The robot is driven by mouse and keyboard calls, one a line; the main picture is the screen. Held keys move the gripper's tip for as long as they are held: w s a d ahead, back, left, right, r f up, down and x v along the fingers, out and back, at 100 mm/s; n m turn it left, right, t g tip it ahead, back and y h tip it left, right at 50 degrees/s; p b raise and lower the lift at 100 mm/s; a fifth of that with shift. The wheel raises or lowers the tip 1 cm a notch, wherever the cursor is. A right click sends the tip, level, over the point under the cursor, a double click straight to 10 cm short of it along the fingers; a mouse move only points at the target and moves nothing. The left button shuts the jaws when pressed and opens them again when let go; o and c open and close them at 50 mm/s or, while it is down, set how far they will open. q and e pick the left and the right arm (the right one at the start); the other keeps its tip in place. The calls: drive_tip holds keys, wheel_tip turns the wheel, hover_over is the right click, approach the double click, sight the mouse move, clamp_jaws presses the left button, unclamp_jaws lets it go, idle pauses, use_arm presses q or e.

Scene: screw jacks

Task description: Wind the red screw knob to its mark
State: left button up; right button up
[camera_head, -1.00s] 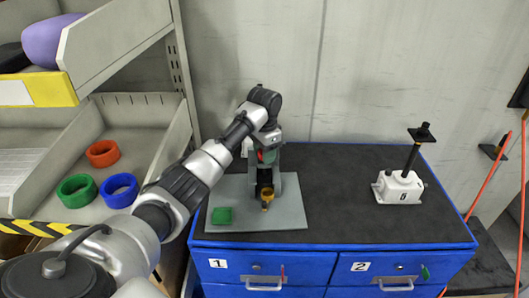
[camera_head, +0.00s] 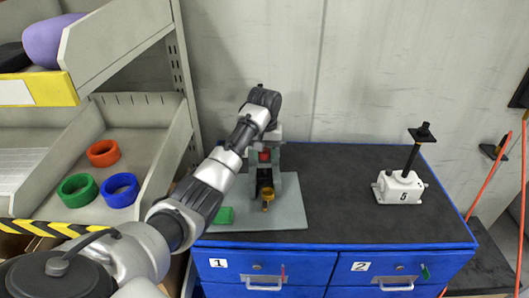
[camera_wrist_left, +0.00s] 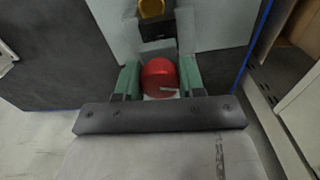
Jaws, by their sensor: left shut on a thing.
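The red screw knob (camera_wrist_left: 160,78) sits between the two green fingers of my left gripper (camera_wrist_left: 161,80) in the left wrist view. The gripper is shut on it. A short pale line shows on the knob's near lower side. In the head view a bit of the red knob (camera_head: 265,156) shows below my left wrist, above a grey stand on a grey plate (camera_head: 285,216). A yellow-brown round part (camera_head: 267,194) sits at the front of the stand and also shows in the wrist view (camera_wrist_left: 151,8). My right gripper is not in view.
A green block (camera_head: 226,216) lies on the plate, partly behind my arm. A shelf bin (camera_head: 150,145) with red, green and blue rings is at left. The bench middle is clear.

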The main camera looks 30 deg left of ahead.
use_arm(q)
drive_tip(key=n, duration=0.4)
drive_tip(key=shift+s+d+f+n, duration=0.15)
drive_tip(key=shift+f+n, duration=0.15)
drive_tip(key=shift+f, duration=0.05)
drive_tip(key=n, duration=0.9)
drive_tip(key=shift+n, duration=2.1)
